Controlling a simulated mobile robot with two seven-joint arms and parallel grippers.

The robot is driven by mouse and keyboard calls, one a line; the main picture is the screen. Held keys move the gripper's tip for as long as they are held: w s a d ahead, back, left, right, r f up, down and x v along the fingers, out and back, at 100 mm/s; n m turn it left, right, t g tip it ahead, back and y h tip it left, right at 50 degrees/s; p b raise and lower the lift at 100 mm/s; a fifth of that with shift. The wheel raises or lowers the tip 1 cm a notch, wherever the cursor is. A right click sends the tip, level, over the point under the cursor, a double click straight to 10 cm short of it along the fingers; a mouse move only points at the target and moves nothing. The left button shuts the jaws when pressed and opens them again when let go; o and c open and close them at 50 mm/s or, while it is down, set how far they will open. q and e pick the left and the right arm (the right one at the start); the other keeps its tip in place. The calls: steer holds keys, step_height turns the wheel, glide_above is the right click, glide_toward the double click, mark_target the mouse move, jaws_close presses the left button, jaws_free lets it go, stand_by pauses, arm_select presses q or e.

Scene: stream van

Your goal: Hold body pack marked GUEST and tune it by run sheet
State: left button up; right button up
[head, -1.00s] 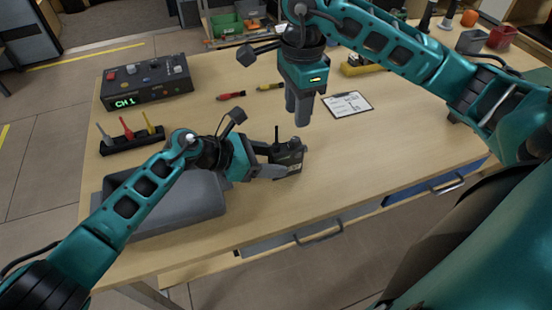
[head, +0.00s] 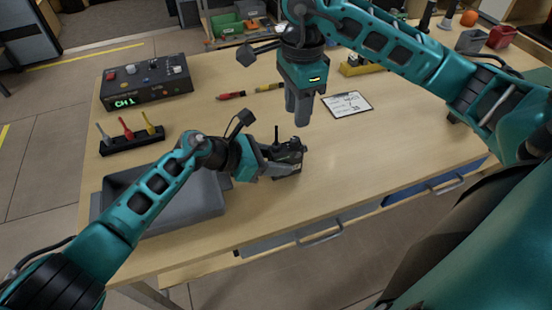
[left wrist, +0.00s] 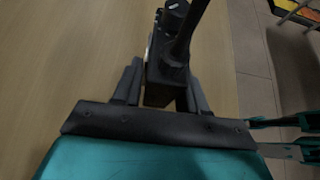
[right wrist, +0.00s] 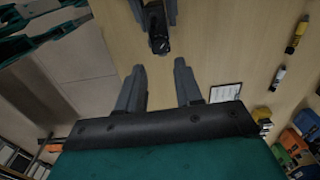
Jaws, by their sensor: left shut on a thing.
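A small black body pack (head: 287,160) with a stub antenna is in my left gripper (head: 272,170), near the table's front middle. The left wrist view shows the pack (left wrist: 167,75) between the two fingers, with a knob on top. No GUEST marking can be read on it now. My right gripper (head: 299,110) points down over the table, behind the pack; the right wrist view shows its fingers (right wrist: 161,72) apart and empty. The run sheet (head: 347,105) is a white page on a dark clipboard right of the right gripper; its writing is too small to read.
A dark control box (head: 148,82) with buttons shows green "CH 1" at the back left. A black rack (head: 132,142) holds red, yellow and grey tools. A grey tray (head: 195,205) lies by my left arm. The table's right middle is clear.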

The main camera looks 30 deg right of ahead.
mark_target(295, 139)
steer(key=m, duration=0.4)
steer(key=shift+f+m, duration=0.2)
steer(key=shift+m, duration=0.2)
steer(key=m, duration=0.4)
steer(key=shift+f+m, duration=0.3)
steer(key=shift+f, duration=3)
steer(key=n, duration=1.2)
steer(key=shift+n, duration=0.4)
